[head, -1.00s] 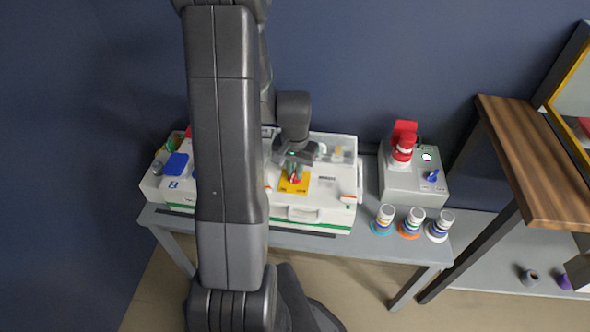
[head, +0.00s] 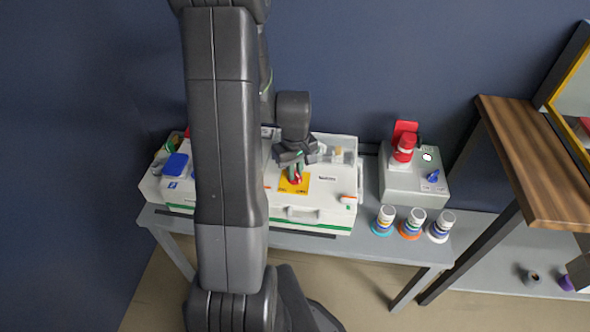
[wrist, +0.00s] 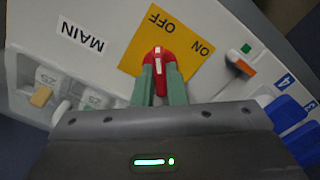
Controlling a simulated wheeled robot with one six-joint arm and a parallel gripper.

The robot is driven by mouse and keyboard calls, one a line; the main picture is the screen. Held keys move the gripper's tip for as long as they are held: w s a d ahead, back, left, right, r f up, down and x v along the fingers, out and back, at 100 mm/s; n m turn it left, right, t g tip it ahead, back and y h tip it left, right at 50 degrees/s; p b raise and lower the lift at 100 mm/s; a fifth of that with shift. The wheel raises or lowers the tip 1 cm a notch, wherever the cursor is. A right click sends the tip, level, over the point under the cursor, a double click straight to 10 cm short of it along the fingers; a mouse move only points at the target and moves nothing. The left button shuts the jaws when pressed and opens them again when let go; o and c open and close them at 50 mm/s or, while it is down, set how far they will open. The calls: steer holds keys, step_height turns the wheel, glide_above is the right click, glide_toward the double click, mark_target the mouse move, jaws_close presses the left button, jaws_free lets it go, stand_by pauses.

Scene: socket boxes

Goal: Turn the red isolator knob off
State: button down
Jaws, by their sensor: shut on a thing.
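The red isolator knob (wrist: 158,55) sits on a yellow plate (wrist: 195,68) marked OFF and ON. In the wrist view the knob's white stripe runs up the picture, roughly toward the word OFF. In the head view the knob (head: 297,181) and the yellow plate (head: 285,187) are on top of the white box (head: 325,200). My gripper (wrist: 160,70) is shut on the knob, with one green finger on each side. In the head view my gripper (head: 296,171) points down at the knob.
Beside the plate are a MAIN label (wrist: 82,37), a yellow switch (wrist: 41,96), an orange rocker (wrist: 241,66) and blue covers (wrist: 290,115). A grey box (head: 400,185) with a red plug (head: 404,147) stands to the right.

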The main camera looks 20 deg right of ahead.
steer(key=shift+n, duration=0.7)
steer(key=c, duration=1.5)
jaws_free()
steer(key=shift+o, duration=0.2)
step_height(320, 180, up, 14)
steer(key=p, duration=0.2)
steer(key=shift+f, duration=0.1)
step_height(320, 180, down, 14)
steer(key=shift+r+b, duration=0.1)
steer(key=shift+b, duration=0.9)
